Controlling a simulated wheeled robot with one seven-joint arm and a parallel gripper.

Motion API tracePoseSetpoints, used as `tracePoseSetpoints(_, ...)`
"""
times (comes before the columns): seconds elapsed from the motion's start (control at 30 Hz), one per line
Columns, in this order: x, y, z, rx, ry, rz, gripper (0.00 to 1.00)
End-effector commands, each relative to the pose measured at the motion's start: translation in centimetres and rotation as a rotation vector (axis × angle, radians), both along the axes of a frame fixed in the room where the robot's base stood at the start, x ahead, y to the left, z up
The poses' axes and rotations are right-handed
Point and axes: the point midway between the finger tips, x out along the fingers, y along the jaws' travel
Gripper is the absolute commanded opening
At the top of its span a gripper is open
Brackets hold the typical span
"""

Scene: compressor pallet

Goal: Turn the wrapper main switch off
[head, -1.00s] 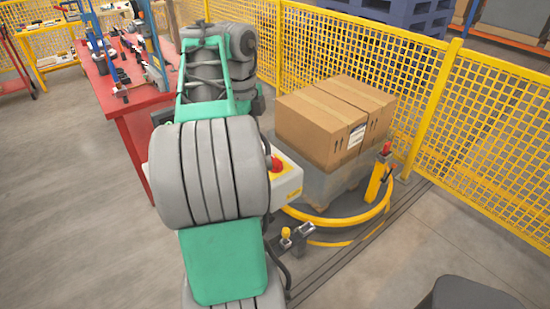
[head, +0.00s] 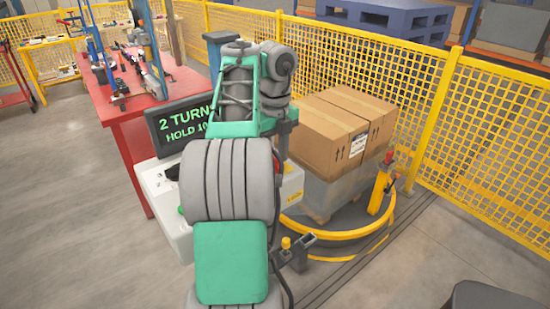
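The wrapper's white control box (head: 161,208) stands left of and behind my arm. Its dark display (head: 180,126) shows green text beginning "2 TURN" and "HOLD", cut off by my arm. A small black part (head: 172,172) shows on the box's top face; I cannot tell whether it is the main switch. A green spot shows at the arm's edge. My arm covers the middle of the box. A dark part of my gripper (head: 283,141) seems to show right of the arm, above the box's right end. Its fingers are hidden.
The wrapper's yellow ring (head: 335,234) surrounds a pallet load with cardboard boxes (head: 334,130) at the right. A yellow mesh fence (head: 490,135) runs behind. A red workbench (head: 128,107) with tools stands at the left. The grey floor (head: 75,220) at left is clear.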

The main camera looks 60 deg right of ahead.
Motion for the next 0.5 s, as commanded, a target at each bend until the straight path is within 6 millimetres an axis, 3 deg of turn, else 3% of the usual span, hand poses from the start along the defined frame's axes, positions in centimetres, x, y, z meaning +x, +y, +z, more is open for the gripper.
tracePoseSetpoints(0.4, 0.00, 0.01, 0.00, 0.000, 0.000, 0.001, 0.01)
tracePoseSetpoints(0.5, 0.02, 0.01, -0.01, 0.000, 0.001, 0.001, 0.00)
